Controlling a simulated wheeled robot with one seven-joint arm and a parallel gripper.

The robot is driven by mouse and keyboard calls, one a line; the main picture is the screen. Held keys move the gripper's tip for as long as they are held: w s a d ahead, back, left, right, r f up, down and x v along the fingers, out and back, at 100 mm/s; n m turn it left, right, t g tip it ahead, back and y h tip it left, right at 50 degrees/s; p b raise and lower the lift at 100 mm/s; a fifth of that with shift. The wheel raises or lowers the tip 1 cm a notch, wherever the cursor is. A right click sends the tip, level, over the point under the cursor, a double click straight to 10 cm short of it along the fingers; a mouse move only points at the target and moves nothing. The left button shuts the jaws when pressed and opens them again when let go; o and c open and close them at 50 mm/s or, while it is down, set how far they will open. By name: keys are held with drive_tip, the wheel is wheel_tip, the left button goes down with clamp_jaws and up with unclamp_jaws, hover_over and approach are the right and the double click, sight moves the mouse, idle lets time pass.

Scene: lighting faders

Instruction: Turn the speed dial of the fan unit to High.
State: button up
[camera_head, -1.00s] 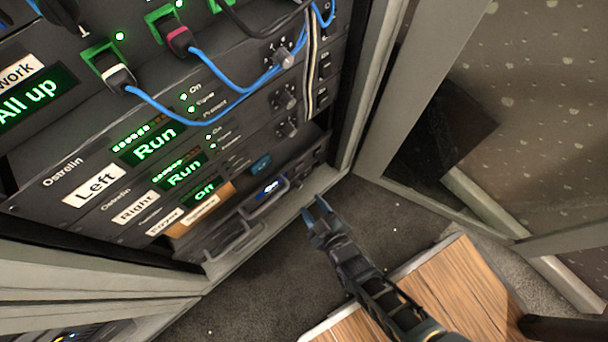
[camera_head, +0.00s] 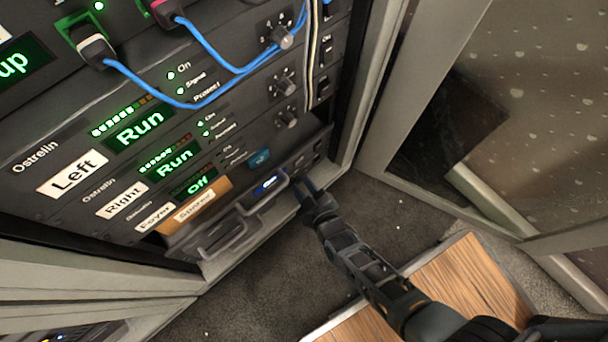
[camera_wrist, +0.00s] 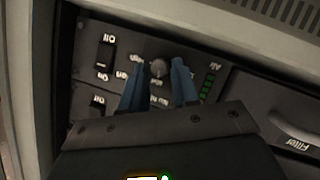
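The fan unit (camera_head: 231,227) is the lowest unit in the rack, with handles and a small blue-lit display. In the wrist view its panel shows a round dark speed dial (camera_wrist: 157,68) with small labels around it, tilted and mostly unreadable. I cannot tell where the dial points. My gripper (camera_head: 309,187) is at the unit's right end in the head view. In the wrist view my gripper (camera_wrist: 159,66) has its two blue fingers apart, one on either side of the dial. I cannot tell whether they touch it. The dial is too small to make out in the head view.
Two rocker switches (camera_wrist: 105,55) sit left of the dial in the wrist view. Green bars (camera_wrist: 207,84) and a Filter drawer (camera_wrist: 285,115) are to its right. Blue cables (camera_head: 205,62) hang above. A glass door (camera_head: 520,110) stands open at right.

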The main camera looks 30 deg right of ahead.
clamp_jaws()
drive_tip(key=shift+r, duration=0.1)
